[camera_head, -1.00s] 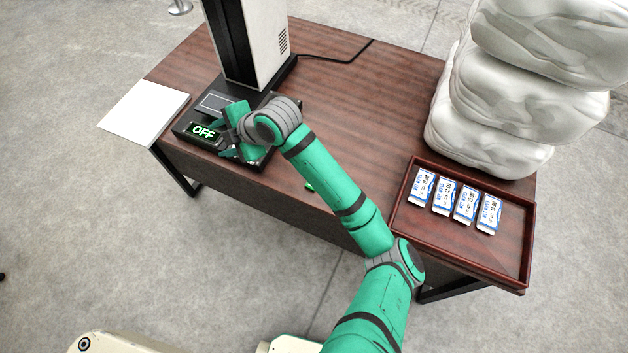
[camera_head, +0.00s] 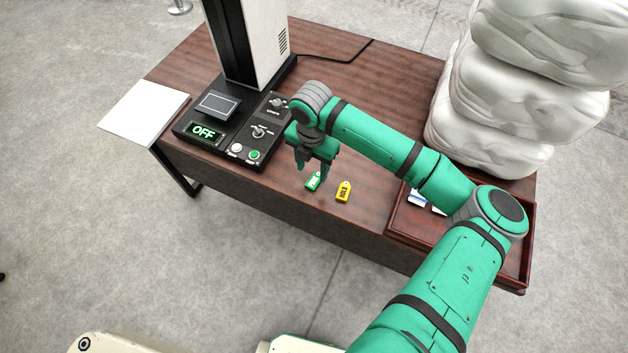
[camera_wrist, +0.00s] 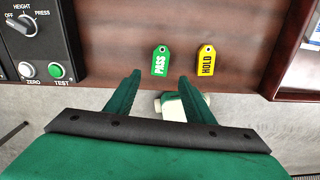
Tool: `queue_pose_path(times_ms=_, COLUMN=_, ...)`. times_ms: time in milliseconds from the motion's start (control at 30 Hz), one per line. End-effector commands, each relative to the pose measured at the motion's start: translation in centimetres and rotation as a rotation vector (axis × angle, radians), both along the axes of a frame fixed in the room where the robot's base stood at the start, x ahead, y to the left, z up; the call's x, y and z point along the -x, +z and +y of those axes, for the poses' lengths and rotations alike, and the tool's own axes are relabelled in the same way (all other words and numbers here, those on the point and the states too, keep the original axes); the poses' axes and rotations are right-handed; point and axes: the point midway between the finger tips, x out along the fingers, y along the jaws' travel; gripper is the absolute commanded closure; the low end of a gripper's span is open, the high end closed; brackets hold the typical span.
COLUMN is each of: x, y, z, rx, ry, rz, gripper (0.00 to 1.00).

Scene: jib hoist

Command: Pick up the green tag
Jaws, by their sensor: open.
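The green tag (camera_head: 313,181) lies flat on the brown table near its front edge. In the wrist view the green tag (camera_wrist: 160,61) reads PASS and lies beyond the fingertips, between their lines. A yellow tag (camera_head: 343,191) lies just right of it; it reads HOLD in the wrist view (camera_wrist: 206,61). My gripper (camera_head: 312,172) is above the table close to the green tag, fingers pointing down. In the wrist view my gripper (camera_wrist: 159,76) has its two fingers spread with nothing between them. I see no contact with either tag.
A black control panel (camera_head: 222,145) with an OFF display, knobs and buttons stands left of the tags. A red-brown tray (camera_head: 525,240) with small boxes is at the right, partly behind my arm. White wrapped bundles (camera_head: 490,130) are stacked behind it. The table (camera_head: 370,80) is bare behind my arm.

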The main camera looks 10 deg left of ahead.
Motion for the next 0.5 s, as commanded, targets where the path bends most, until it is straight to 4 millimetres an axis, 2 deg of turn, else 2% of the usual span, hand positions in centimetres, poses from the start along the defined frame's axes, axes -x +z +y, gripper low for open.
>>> queue_pose_path(times_ms=100, x=0.0, y=-1.3, z=0.0, rx=-0.001, ry=0.000, rz=0.001, gripper=0.52)
queue_pose_path(times_ms=367, x=-0.1, y=-2.6, z=0.0, rx=-0.001, ry=-0.001, rz=0.000, gripper=0.52)
queue_pose_path(times_ms=500, x=-0.1, y=-4.4, z=0.0, rx=-0.001, ry=0.000, rz=0.001, gripper=0.52)
